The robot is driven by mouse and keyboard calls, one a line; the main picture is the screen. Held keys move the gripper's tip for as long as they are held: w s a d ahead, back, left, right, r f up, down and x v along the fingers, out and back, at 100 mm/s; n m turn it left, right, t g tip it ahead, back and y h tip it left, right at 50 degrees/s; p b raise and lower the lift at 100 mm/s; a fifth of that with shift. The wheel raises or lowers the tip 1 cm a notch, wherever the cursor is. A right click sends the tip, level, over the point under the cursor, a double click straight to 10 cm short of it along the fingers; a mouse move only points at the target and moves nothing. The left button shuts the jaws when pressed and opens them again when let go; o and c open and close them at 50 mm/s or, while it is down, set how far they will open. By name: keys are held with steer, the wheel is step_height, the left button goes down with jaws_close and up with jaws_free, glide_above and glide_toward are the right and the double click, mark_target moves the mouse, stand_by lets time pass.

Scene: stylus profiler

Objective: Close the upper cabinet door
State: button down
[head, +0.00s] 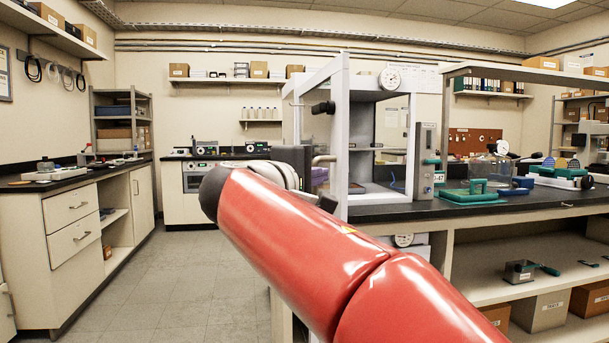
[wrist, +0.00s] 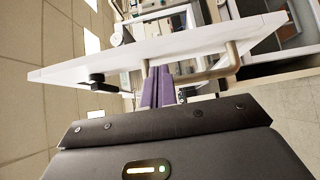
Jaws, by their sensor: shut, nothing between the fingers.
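The upper cabinet is a pale grey framed enclosure (head: 381,95) standing on the dark bench top. Its door (head: 338,90), a white frame with a clear pane, stands open, swung out toward me on the left. In the wrist view the door (wrist: 190,42) crosses as a long white slanted panel. It carries a black knob (wrist: 96,80) and a tan bar handle (wrist: 228,62), also seen in the head view (head: 324,159). My gripper's purple fingers (wrist: 158,84) are shut and empty, close beside the handle; I cannot tell if they touch the door. The head view shows little of my gripper (head: 319,177).
A control box with a green button (head: 426,162) stands right of the cabinet. Green and blue tools (head: 470,192) lie on the bench top (head: 400,211). Shelves with boxes are below it. The floor (head: 170,285) to the left is clear, with drawers (head: 75,215) beyond.

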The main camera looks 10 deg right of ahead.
steer(key=shift+x, duration=1.5)
